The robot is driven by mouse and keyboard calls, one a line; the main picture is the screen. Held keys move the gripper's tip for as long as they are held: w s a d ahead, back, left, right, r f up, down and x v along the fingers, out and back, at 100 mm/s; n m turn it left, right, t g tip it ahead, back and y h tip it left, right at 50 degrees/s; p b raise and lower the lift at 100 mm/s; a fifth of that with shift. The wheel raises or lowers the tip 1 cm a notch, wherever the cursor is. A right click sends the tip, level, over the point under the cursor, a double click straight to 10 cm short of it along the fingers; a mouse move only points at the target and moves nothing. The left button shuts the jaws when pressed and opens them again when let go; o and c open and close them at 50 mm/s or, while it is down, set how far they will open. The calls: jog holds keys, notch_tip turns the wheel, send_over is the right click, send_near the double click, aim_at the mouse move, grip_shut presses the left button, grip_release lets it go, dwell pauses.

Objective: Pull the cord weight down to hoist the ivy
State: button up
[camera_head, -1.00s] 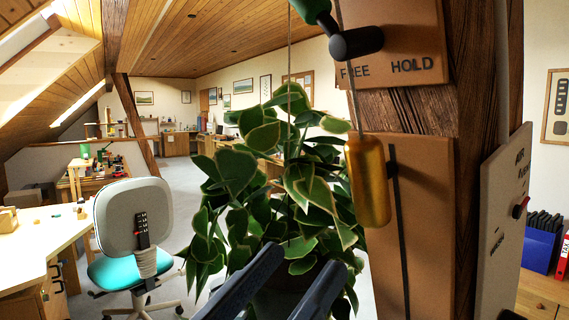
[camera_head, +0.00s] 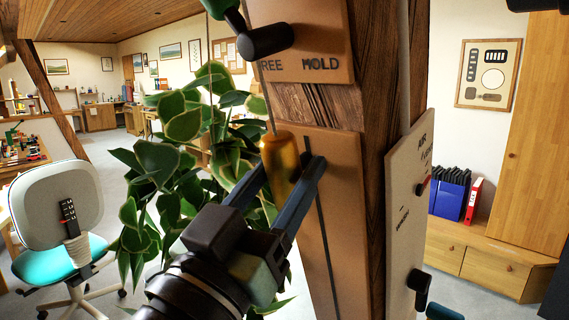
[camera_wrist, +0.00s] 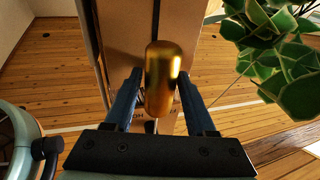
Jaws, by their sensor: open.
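The cord weight (camera_head: 280,160) is a gold-brass cylinder hanging on a thin cord in front of a tan board on the timber post. My gripper (camera_head: 290,172) is open, with one blue finger on each side of the weight. In the wrist view the weight (camera_wrist: 161,78) stands between the two fingers (camera_wrist: 158,95), and a gap shows on at least one side. The ivy (camera_head: 165,150), with green, pale-edged leaves, hangs just left of the weight and behind my gripper. Its pot is hidden in the head view.
A dark lever (camera_head: 265,42) sits above the weight on a panel marked FREE and HOLD. A chair (camera_head: 58,215) is at the left. Blue and red binders (camera_head: 455,192) stand on a wooden cabinet at the right.

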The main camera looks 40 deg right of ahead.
grip_shut()
dwell(0.3)
dwell(1.2)
